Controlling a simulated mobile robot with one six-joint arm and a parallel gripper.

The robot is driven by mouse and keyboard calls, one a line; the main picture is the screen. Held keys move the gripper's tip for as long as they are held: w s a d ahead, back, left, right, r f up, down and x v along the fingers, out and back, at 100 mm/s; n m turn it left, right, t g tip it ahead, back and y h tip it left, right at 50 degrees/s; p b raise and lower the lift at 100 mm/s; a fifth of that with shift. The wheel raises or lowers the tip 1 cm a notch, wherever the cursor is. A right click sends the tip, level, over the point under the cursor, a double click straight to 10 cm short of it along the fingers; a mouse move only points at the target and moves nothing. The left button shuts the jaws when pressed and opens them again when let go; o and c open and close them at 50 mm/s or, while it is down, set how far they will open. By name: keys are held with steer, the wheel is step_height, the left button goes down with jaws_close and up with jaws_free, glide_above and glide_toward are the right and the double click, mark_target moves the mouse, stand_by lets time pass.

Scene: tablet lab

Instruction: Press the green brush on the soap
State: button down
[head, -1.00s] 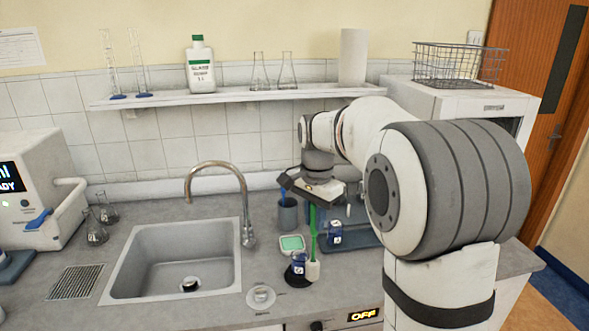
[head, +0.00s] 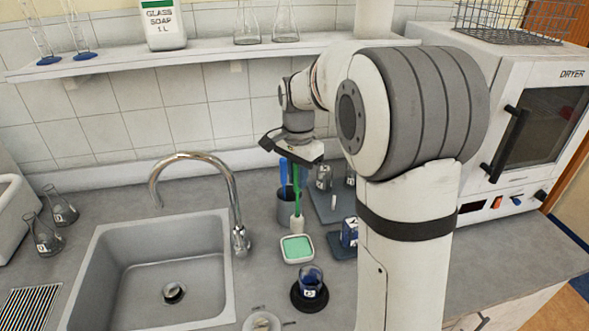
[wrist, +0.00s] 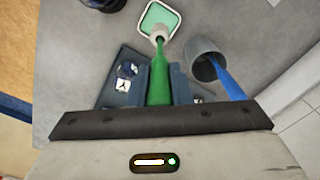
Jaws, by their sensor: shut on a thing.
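My gripper (head: 297,162) is shut on the green brush (head: 297,190), which hangs upright with its pale head down. The fingers grip the handle in the wrist view (wrist: 160,84). The soap (head: 297,247) is a green block in a white square dish on the counter. In the head view the brush head (head: 297,221) is just behind the dish. In the wrist view the brush head (wrist: 159,33) overlaps the near edge of the soap dish (wrist: 150,30). I cannot tell whether it touches the dish.
A grey cup (head: 288,210) with a blue brush (head: 284,175) stands close behind the green brush. A flask of blue liquid (head: 311,281) sits on a dark round base in front of the soap. A dark tray (head: 322,203) with glassware is behind right. The sink (head: 150,265) is left.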

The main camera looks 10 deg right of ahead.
mark_target(298, 192)
steer(key=shift+s+d+f+b, duration=0.1)
steer(key=shift+f+b, duration=0.25)
steer(key=shift+f, duration=0.1)
step_height(298, 192, down, 4)
steer(key=b, duration=0.2)
steer(key=shift+r+b, duration=0.2)
steer(key=shift+b, duration=0.1)
steer(key=shift+f+b, duration=0.45)
steer(key=shift+f, duration=0.2)
steer(key=shift+f+b, duration=0.3)
steer(key=shift+f, duration=0.25)
stand_by(0.8)
steer(key=shift+r+p, duration=2.55)
steer(key=shift+r, duration=1)
